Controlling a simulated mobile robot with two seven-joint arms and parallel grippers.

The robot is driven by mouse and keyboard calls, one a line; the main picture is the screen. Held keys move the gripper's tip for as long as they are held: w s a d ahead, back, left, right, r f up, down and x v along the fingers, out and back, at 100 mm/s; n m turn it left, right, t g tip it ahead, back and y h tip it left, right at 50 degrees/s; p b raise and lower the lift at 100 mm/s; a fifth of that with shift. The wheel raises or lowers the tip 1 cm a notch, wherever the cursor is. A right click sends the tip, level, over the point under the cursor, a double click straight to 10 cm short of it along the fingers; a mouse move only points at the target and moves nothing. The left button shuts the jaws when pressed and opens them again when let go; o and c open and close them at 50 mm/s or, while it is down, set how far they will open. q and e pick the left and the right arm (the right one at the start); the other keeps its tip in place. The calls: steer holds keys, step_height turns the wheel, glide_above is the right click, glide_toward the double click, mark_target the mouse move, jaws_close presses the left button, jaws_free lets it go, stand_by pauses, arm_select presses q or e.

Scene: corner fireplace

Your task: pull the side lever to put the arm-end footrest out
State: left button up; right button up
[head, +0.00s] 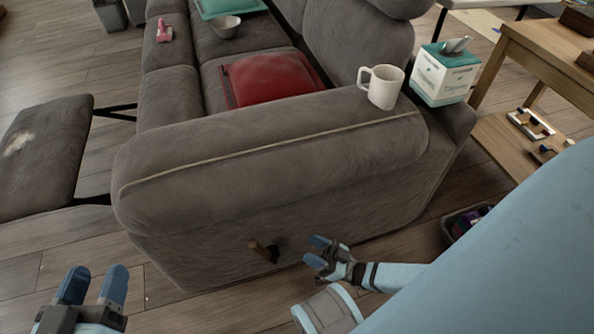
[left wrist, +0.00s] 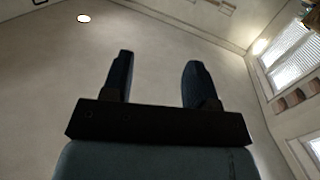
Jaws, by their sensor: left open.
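The grey sofa (head: 300,190) stands with its near arm side facing me. The side lever (head: 263,250), a short brown handle with a dark base, sticks out low on that side. The grey footrest (head: 42,150) stands out from the sofa front at the left on two dark struts, with a gap between. My right gripper (head: 318,252) is just right of the lever, fingers apart, pointing left; the lever does not appear between them. My left gripper (head: 92,285) is open and empty at the lower left, away from the sofa; its open fingers also show in the left wrist view (left wrist: 158,80).
A white mug (head: 382,88) and a tissue box (head: 444,75) rest at the back end of the sofa arm. A red cushion (head: 270,78) lies on the seat. A wooden table (head: 545,50) is at right. A dark bin (head: 462,222) sits on the floor.

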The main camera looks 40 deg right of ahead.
steer(key=v, duration=0.5)
steer(key=shift+s+d+f, duration=0.2)
steer(key=shift+s, duration=0.1)
